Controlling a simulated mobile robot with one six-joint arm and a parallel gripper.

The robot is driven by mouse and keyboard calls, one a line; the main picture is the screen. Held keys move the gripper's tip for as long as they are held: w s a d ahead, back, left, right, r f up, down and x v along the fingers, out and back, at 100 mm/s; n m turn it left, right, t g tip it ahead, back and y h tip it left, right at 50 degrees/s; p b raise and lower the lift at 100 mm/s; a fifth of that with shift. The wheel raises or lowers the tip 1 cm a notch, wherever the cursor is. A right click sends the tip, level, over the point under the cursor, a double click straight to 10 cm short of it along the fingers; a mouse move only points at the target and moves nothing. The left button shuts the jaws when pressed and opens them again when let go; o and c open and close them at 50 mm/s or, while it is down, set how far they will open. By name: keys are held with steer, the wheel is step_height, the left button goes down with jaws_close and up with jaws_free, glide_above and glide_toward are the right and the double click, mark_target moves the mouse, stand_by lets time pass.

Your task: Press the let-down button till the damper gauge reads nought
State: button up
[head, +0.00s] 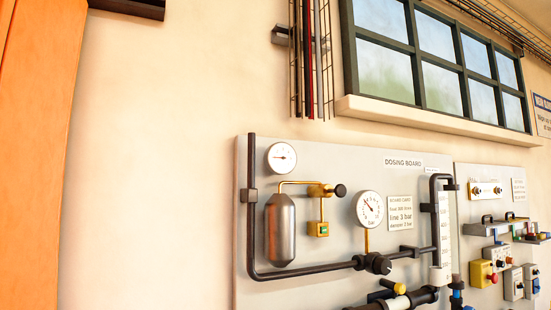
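A small white round gauge (282,157) sits at the top left of the grey dosing board, above a silver capsule-shaped vessel (280,229); it seems to be the damper gauge. Its dark needle lies roughly level, but the scale is too small to read. A brass pipe runs from the vessel's top to a brass fitting with a black knob (340,190). My gripper is not in view, and nothing touches the button.
Dark pipes (310,270) and a black valve (376,263) run below. A window ledge (430,120) juts out above. Bare wall lies left of the board.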

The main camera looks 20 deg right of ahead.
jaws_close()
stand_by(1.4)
